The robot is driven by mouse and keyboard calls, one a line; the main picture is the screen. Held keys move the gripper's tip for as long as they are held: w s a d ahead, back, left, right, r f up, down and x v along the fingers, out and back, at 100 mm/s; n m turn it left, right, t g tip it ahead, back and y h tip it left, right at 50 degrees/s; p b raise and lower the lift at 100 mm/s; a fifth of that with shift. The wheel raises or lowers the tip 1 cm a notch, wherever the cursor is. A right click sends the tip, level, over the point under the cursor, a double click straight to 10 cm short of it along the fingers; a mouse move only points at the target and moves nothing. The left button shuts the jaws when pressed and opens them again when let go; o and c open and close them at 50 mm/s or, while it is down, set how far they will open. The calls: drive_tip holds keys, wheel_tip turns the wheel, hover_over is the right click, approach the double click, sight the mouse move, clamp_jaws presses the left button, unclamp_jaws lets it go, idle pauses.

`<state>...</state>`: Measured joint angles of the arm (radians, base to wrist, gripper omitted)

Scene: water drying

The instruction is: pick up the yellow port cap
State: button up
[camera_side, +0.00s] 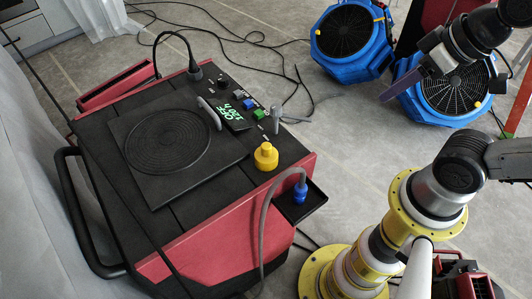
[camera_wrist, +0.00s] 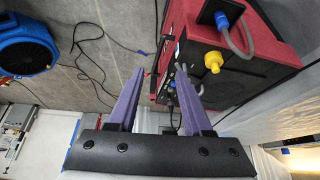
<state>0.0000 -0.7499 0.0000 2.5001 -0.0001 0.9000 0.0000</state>
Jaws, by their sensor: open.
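The yellow port cap (camera_side: 266,156) sits on the top of the red and black machine (camera_side: 225,240), near its front right edge. It also shows in the wrist view (camera_wrist: 213,61), to the right of my fingers. My gripper (camera_side: 388,96) is up at the right in the side view, well apart from the cap and the machine. In the wrist view my gripper (camera_wrist: 160,72) has its two purple fingers spread, with nothing between them.
A blue plug (camera_side: 300,192) with a grey hose stands close to the cap. Grey levers, a green display (camera_side: 233,114) and small coloured connectors are behind it. Two blue fans (camera_side: 350,35) stand on the floor at the back. Black cables cross the floor.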

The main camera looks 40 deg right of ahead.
idle(0.4)
drive_tip(key=o, duration=0.8)
